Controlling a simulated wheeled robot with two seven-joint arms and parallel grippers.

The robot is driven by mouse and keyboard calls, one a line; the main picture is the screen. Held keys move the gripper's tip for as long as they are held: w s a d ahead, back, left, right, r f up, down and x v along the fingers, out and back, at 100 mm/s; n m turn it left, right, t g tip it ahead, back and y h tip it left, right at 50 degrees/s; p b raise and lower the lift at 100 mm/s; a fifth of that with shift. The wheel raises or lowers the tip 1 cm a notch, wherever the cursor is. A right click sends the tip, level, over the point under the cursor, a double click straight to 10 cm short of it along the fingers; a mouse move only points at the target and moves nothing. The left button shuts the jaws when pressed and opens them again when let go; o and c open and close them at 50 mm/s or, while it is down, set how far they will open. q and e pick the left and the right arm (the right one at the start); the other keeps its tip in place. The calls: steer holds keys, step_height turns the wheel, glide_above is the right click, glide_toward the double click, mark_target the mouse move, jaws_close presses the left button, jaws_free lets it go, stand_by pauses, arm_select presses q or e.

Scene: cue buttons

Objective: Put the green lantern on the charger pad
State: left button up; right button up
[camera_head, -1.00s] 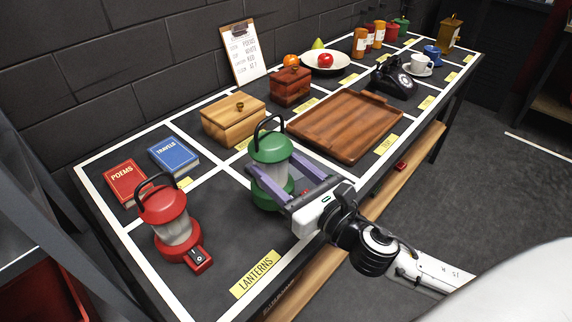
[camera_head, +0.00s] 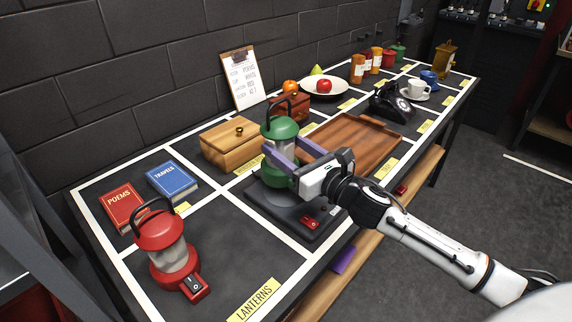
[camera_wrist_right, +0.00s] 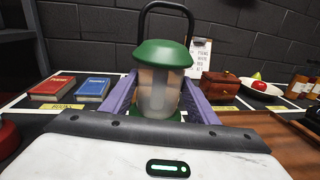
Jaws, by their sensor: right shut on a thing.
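The green lantern (camera_head: 279,132) has a green cap and base, a clear middle and a dark handle. My right gripper (camera_head: 288,160) is shut on its middle, with a purple finger on each side. It also shows upright between the fingers in the right wrist view (camera_wrist_right: 160,88). The charger pad (camera_head: 318,233), a dark square slab with a red switch, lies beneath the lantern. The lantern's base is over the pad; I cannot tell whether they touch. My left gripper is not in view.
A red lantern (camera_head: 167,245) stands at the left front, by the LANTERNS label (camera_head: 252,301). A wooden box (camera_head: 232,150) is close behind the green lantern. A wooden tray (camera_head: 365,140) lies to the right. The table is free between red lantern and pad.

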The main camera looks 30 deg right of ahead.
step_height(320, 180, down, 4)
steer(key=shift+r+b, duration=0.25)
steer(key=shift+b, duration=0.1)
steer(key=o, duration=1.5)
steer(key=shift+f, duration=0.15)
steer(key=s, duration=0.4)
steer(key=s+d+b, duration=0.1)
steer(key=s, duration=0.3)
steer(key=s+d, duration=0.1)
steer(key=s, duration=0.3)
